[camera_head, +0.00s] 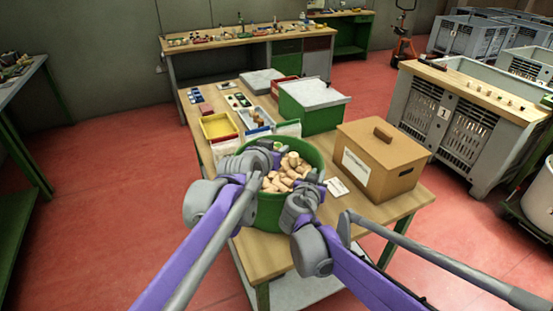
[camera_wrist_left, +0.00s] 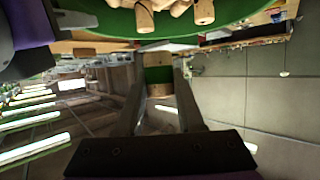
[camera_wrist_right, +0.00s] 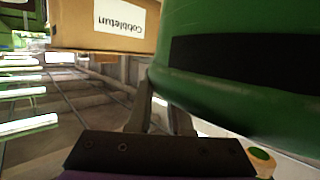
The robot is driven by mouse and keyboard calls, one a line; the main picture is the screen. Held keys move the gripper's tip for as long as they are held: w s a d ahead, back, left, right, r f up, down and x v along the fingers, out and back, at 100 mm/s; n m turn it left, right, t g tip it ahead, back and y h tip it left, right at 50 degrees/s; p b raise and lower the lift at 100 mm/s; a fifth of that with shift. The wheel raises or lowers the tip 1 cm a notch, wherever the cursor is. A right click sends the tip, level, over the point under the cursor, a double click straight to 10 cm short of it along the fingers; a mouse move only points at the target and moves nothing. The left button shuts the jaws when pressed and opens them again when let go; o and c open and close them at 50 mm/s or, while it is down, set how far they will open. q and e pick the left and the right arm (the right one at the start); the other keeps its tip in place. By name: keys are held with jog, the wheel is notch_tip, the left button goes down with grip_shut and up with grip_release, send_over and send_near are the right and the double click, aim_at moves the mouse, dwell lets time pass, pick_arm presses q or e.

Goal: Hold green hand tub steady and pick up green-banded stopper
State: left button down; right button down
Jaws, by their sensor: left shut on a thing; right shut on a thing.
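The green hand tub (camera_head: 265,215) stands on the front of the wooden table, filled with cork stoppers (camera_head: 285,178). My left gripper (camera_head: 278,150) is over the tub's back left rim. In the left wrist view its fingers (camera_wrist_left: 158,92) are shut on a cork stopper with a green band (camera_wrist_left: 158,75), held apart from the stoppers in the tub. My right gripper (camera_head: 314,178) is at the tub's right side. In the right wrist view its fingers (camera_wrist_right: 165,112) are shut at the green tub wall (camera_wrist_right: 220,90); their tips are partly hidden by the tub.
A lidded cardboard box (camera_head: 380,160) stands close right of the tub. Behind are a yellow tray (camera_head: 218,127), a green bin (camera_head: 312,110) and small trays with parts. A grey crate (camera_head: 440,115) stands further right. A small tan-and-green round thing (camera_wrist_right: 262,160) shows in the right wrist view.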

jog(key=c, duration=0.8)
grip_release()
jog(key=shift+f, duration=0.15)
jog(key=shift+c, duration=0.2)
jog(key=shift+o, duration=0.4)
